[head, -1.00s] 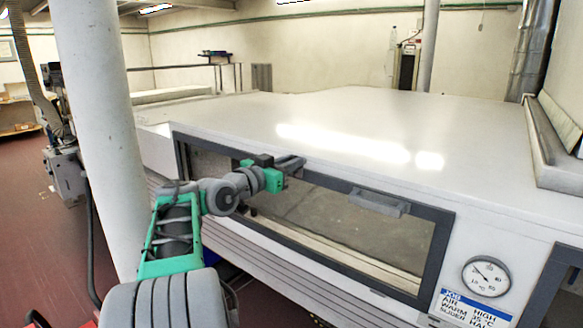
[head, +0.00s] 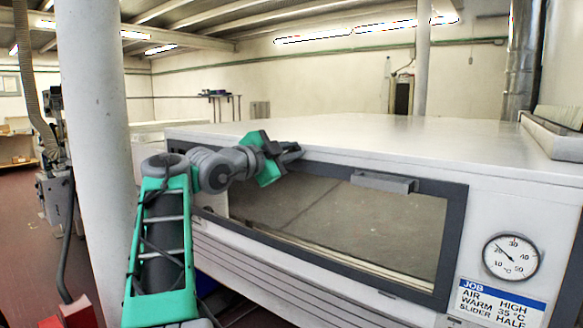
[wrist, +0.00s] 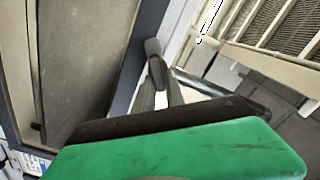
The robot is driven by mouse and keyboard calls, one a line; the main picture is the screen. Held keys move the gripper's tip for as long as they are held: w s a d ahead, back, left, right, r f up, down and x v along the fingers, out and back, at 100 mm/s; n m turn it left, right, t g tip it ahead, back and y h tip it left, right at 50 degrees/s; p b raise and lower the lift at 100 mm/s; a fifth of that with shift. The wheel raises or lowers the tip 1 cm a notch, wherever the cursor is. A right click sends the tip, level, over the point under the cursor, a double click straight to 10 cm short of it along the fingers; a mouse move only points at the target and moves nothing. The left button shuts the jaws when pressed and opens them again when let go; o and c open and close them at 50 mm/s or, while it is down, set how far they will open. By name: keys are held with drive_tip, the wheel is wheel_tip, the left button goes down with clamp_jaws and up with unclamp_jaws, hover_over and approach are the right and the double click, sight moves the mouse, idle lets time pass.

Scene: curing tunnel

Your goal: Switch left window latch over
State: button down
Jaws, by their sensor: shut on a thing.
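The window (head: 340,220) is set in the white tunnel's front with a dark grey frame (head: 455,245). My gripper (head: 292,153) is at the upper left of this frame, at the top edge. In the wrist view its two grey fingers (wrist: 162,88) are shut on a small grey rounded piece, the left window latch (wrist: 152,48), beside the dark frame. In the head view the gripper hides the latch. The gripper's green body is tilted. Which way the latch is turned I cannot tell.
A grey bar handle (head: 385,182) is on the frame's top right. A round dial (head: 511,257) and a job sign (head: 500,300) are right of the window. A white pillar (head: 95,130) stands close at left.

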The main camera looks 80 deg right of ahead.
drive_tip(key=shift+s+f+m+b, duration=0.1)
drive_tip(key=shift+f+m+b, duration=0.15)
drive_tip(key=shift+m+b, duration=0.8)
drive_tip(key=shift+f+m+b, duration=0.25)
drive_tip(key=shift+m+b, duration=0.45)
drive_tip(key=shift+m, duration=0.65)
drive_tip(key=shift+s+f+m+b, duration=0.1)
drive_tip(key=shift+f+m+b, duration=0.15)
drive_tip(key=shift+m+b, duration=0.8)
drive_tip(key=shift+m, duration=0.25)
drive_tip(key=c, duration=1.4)
unclamp_jaws()
drive_tip(key=shift+a+r, duration=0.15)
drive_tip(key=shift+r, duration=0.05)
drive_tip(key=shift+w+r, duration=0.1)
drive_tip(key=v, duration=0.7)
drive_tip(key=shift+a, duration=0.35)
